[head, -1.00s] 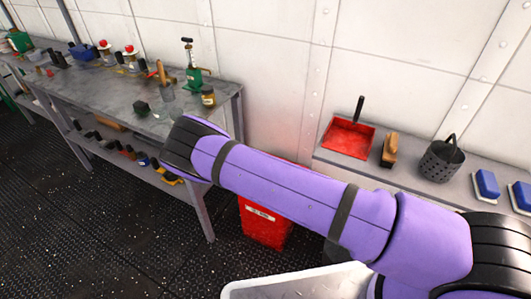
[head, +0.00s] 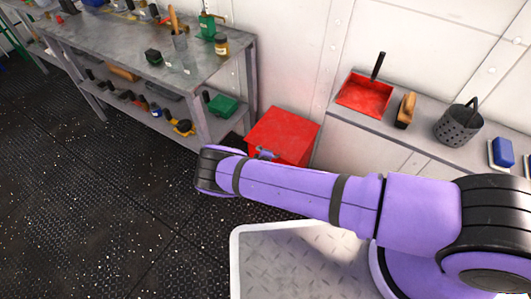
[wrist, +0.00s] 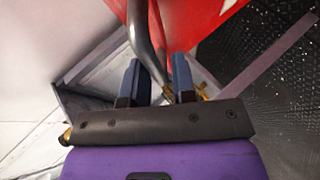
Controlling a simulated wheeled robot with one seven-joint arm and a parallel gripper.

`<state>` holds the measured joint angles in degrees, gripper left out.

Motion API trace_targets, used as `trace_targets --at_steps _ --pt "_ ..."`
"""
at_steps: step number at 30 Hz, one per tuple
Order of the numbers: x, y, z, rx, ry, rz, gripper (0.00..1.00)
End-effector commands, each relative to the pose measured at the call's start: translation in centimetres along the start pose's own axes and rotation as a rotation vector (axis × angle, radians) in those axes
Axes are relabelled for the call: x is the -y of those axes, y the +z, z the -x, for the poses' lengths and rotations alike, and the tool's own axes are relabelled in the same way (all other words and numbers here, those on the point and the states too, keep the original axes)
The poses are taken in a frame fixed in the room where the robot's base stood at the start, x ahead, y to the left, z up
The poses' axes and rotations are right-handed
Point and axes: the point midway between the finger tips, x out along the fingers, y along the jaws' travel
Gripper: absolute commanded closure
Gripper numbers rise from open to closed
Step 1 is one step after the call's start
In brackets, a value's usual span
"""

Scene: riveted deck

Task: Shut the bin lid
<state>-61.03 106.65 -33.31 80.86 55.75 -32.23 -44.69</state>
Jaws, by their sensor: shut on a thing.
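The red bin (head: 285,128) stands on the floor between the workbench and the low counter in the head view. A broad red face of it shows above my arm, and its lower part is hidden behind the arm. I cannot tell how far the lid is from closed. In the wrist view a red panel (wrist: 195,22) fills the top middle. A dark curved bar, seemingly a handle (wrist: 143,35), runs down in front of it. My gripper (wrist: 159,80) is shut on this bar, with a blue finger on each side. In the head view the fingers are not clear behind my arm.
A workbench (head: 140,57) with tools on top and a loaded lower shelf stands left of the bin. A low counter (head: 345,118) at right holds a red dustpan (head: 364,95), a brush (head: 405,110) and a grey basket (head: 459,124). The dark floor at left is clear.

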Motion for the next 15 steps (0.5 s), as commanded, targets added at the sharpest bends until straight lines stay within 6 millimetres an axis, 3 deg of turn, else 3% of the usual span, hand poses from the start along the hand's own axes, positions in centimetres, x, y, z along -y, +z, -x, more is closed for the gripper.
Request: trace_targets --at_steps 1,13,14,15 --pt "1.80 0.60 0.28 0.011 -0.029 0.002 1.00" --pt "2.00 0.57 0.27 0.010 -0.030 0.004 1.00" --pt "2.02 0.57 0.28 0.010 -0.031 0.004 0.61" --pt "2.03 0.59 0.29 0.010 -0.031 0.004 0.60"
